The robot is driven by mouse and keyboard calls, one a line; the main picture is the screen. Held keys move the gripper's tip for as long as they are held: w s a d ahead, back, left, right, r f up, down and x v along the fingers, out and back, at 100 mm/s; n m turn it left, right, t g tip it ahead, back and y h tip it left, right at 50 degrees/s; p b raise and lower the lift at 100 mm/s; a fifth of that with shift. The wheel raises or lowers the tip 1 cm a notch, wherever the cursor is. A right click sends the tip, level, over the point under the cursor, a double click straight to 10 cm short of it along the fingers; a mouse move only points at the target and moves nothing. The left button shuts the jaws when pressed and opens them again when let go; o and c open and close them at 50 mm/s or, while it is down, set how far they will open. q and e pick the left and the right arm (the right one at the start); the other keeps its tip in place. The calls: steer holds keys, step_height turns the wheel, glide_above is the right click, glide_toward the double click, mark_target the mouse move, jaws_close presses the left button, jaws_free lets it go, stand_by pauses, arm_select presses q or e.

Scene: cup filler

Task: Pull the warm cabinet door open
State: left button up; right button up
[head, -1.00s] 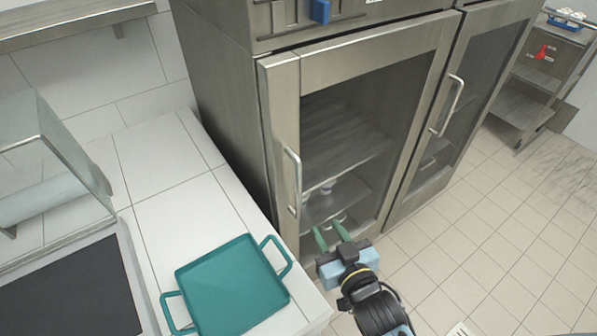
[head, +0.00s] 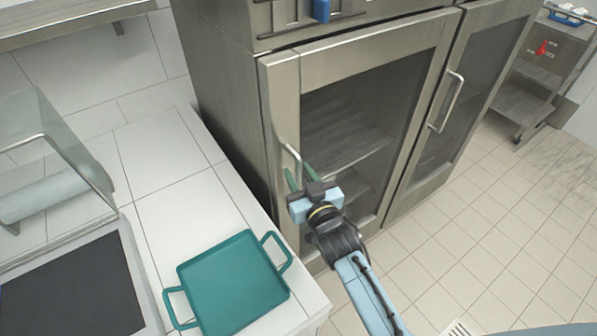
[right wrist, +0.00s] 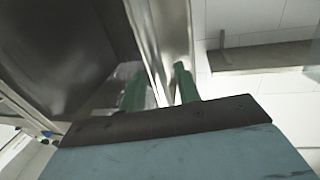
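The steel cabinet's left glass door (head: 345,57) is shut in its frame. Its vertical bar handle (head: 292,155) is on the door's left side, with its lower part hidden by my right gripper. My right gripper (head: 300,175) is at the handle's lower part with its green fingers apart. In the right wrist view the two fingers (right wrist: 160,88) also stand apart, with a metal bar running between them. I cannot tell whether they touch it. My left gripper is out of view.
A second glass door with its own handle (head: 448,100) is to the right. A teal tray (head: 235,285) lies on the white counter (head: 165,165) at left. The tiled floor (head: 455,215) in front of the cabinet is clear. A steel cart (head: 525,105) stands at far right.

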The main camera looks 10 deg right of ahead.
steer(key=shift+w+a, duration=0.1)
steer(key=shift+w, duration=0.35)
steer(key=shift+c, duration=0.2)
jaws_close()
steer(key=shift+s, duration=0.15)
